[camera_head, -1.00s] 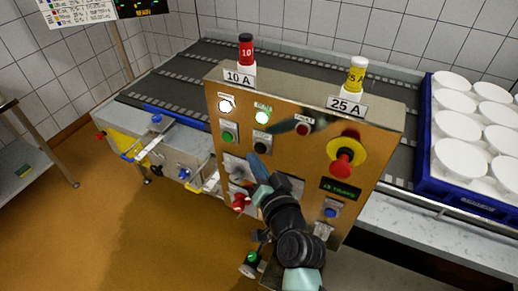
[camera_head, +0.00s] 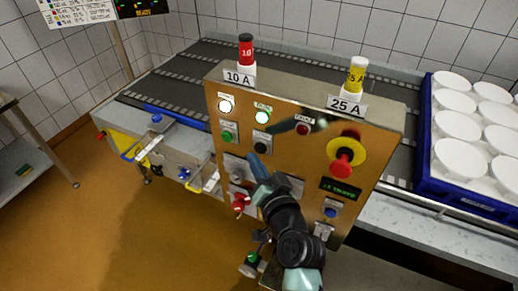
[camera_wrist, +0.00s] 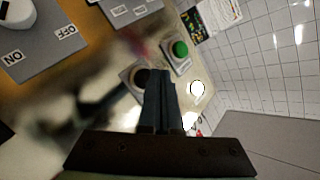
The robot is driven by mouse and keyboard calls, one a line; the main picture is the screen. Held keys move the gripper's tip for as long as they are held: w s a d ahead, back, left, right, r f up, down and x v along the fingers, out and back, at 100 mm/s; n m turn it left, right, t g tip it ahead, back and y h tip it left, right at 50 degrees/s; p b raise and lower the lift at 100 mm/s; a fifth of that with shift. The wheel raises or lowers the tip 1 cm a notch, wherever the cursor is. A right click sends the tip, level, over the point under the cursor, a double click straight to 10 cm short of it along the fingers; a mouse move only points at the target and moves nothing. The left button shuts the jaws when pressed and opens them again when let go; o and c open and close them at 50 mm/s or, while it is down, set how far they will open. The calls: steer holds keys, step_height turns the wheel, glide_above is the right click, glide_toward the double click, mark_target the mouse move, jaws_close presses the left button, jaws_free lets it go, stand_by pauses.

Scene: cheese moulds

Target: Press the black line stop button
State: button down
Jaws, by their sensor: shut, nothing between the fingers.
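The black button (camera_head: 260,146) sits on the front of the metal control panel (camera_head: 285,165), right of a green button (camera_head: 229,137) and below a lit green lamp (camera_head: 263,117). My gripper (camera_head: 256,162) is shut and empty, its tips just below the black button in the head view. In the wrist view the black button (camera_wrist: 142,77) shows at the fingertips (camera_wrist: 160,75), partly covered by them; I cannot tell whether they touch it. The green button also shows in the wrist view (camera_wrist: 180,49), above and right of the fingertips.
A red mushroom button on a yellow collar (camera_head: 343,155) stands out at the panel's right. A red knob (camera_head: 240,203) sits lower left. A blue crate (camera_head: 468,192) of white moulds is at the right. A conveyor (camera_head: 185,80) runs behind the panel.

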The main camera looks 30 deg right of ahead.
steer(key=shift+w+d, duration=0.1)
steer(key=shift+w+d+b, duration=0.2)
steer(key=shift+d+b, duration=0.05)
steer(key=shift+b, duration=0.1)
steer(key=shift+w+d+b, duration=0.3)
steer(key=shift+d+b, duration=0.05)
steer(key=shift+d, duration=0.05)
stand_by(0.7)
stand_by(0.4)
steer(key=shift+s+a+p, duration=0.35)
steer(key=shift+s+a, duration=0.25)
steer(key=shift+a, duration=0.15)
steer(key=shift+a, duration=0.1)
steer(key=shift+s+a+p, duration=0.4)
steer(key=shift+s+a, duration=0.35)
steer(key=shift+a, duration=0.2)
steer(key=shift+s+a+p, duration=0.35)
steer(key=shift+s+a, duration=0.4)
steer(key=shift+a, duration=0.2)
